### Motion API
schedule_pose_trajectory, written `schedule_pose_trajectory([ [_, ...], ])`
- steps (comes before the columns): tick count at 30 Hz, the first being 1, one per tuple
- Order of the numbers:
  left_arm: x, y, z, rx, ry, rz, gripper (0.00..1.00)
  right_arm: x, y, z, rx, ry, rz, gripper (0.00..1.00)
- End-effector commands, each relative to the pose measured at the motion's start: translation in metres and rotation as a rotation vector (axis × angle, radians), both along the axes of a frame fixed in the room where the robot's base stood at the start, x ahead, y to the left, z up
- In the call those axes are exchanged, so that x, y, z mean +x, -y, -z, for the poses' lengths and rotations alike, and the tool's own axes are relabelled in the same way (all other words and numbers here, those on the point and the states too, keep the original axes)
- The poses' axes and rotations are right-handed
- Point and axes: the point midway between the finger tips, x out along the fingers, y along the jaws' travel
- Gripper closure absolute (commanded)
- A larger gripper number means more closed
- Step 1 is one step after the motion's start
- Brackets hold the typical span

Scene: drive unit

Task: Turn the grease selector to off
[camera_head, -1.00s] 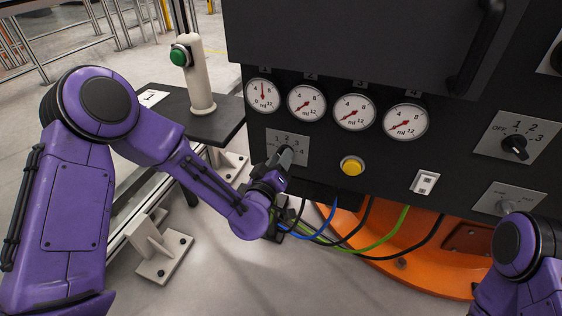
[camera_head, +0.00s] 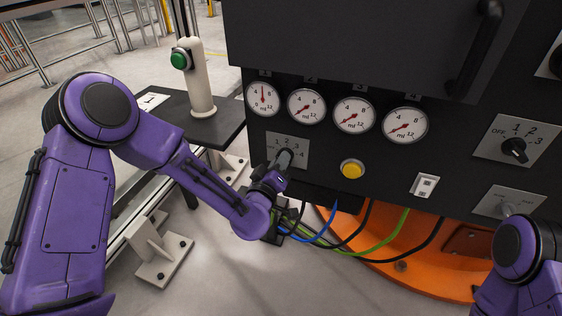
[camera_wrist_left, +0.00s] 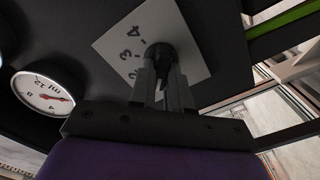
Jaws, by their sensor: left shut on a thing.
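A black selector knob (camera_wrist_left: 160,52) sits on a light plate (camera_head: 273,146) with numbers up to 4, low on the dark panel's left side. My left gripper (camera_head: 285,160) is shut on this knob. In the left wrist view its fingers (camera_wrist_left: 162,80) lie on both sides of the knob. The pointer's exact setting is hard to read. Another black knob (camera_head: 514,147) sits on a plate at the right marked OFF, 1, 2 and 3, and no gripper touches it. My right arm shows at the lower right, but its gripper is out of view.
Several round gauges (camera_head: 354,114) line the panel above a yellow button (camera_head: 352,169). A black handle (camera_head: 474,55) stands out at upper right. Cables (camera_head: 385,234) hang over an orange base (camera_head: 345,262). A post with a green button (camera_head: 181,58) stands at left.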

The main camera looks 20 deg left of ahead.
Motion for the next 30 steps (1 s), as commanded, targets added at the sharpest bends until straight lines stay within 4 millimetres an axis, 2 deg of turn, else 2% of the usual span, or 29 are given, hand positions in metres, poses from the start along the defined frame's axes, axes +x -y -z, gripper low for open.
schedule_pose_trajectory([
  [18, -0.0007, -0.0009, 0.0026, -0.458, -0.018, 0.002, 1.0, 0.0005, 0.0005, -0.0069, -0.001, 0.001, -0.001, 0.03],
  [30, -0.0009, -0.0011, 0.0037, -0.59, -0.023, 0.0, 1.0, 0.0006, 0.0005, -0.0075, -0.001, 0.001, -0.001, 0.03],
])
